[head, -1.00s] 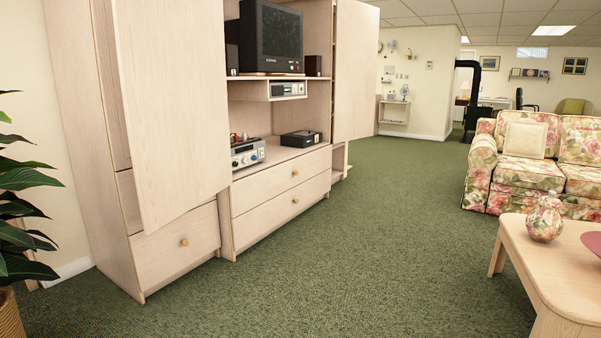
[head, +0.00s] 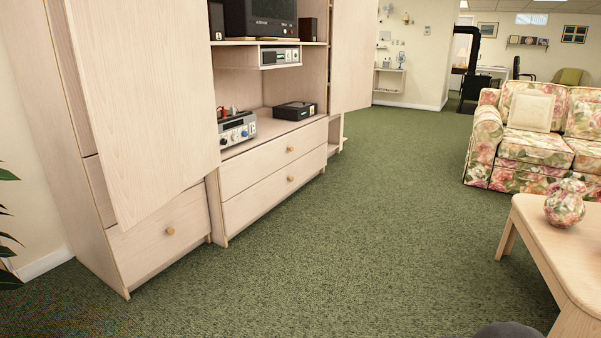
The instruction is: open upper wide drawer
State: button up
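The upper wide drawer (head: 270,168) is in the middle section of the pale wood wall unit, in the head view left of centre. It is shut and has one small round knob (head: 290,149). The lower wide drawer (head: 275,198) directly below it is also shut, with its own knob (head: 290,179). My gripper is not in view. A dark rounded shape at the bottom edge, right of centre, is too cut off to identify.
A tall cabinet door (head: 150,90) stands open at the left, above a small drawer (head: 160,233). Another door (head: 366,55) stands open at the unit's far end. A coffee table (head: 560,250) and floral sofa (head: 530,140) are at the right. Green carpet (head: 380,220) between is clear.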

aim_at(242, 171)
jog(key=i+j+u, duration=0.3)
jog(key=i, duration=0.65)
jog(key=i+u, duration=0.25)
jog(key=i, duration=0.7)
jog(key=i+z, duration=0.2)
jog(key=i, duration=0.3)
jog(key=i+j+z, duration=0.2)
jog(key=i, duration=0.25)
jog(key=i+j+z, duration=0.25)
jog(key=i, duration=0.2)
jog(key=i+j+z, duration=0.2)
jog(key=i, duration=0.3)
jog(key=i+j+z, duration=0.7)
jog(key=j, duration=0.25)
jog(key=i+l, duration=0.05)
